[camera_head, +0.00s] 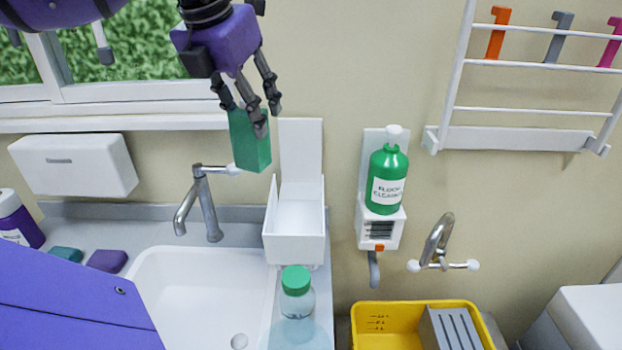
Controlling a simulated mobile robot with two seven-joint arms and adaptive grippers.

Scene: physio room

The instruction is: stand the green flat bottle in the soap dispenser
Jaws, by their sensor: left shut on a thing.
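My left gripper (254,112) is at the top centre, pointing down, with its dark fingers shut on the green flat bottle (252,150). The bottle is a plain green block shape, hanging nearly upright with a slight tilt, its upper end partly hidden by the fingers. The soap dispenser (296,250) looks like a white open-topped box with a tall back plate on the wall. It is below and right of the bottle, and its inside looks empty. The bottle appears above the dispenser's left side, apart from it. My right gripper is not in view.
A white holder (366,238) with a green floor cleaner bottle (386,185) hangs to the right. A tap (207,205) stands left of the dispenser, behind the sink (205,275). A clear bottle with a green cap (296,281) stands in front. A yellow tub (378,312) is lower right.

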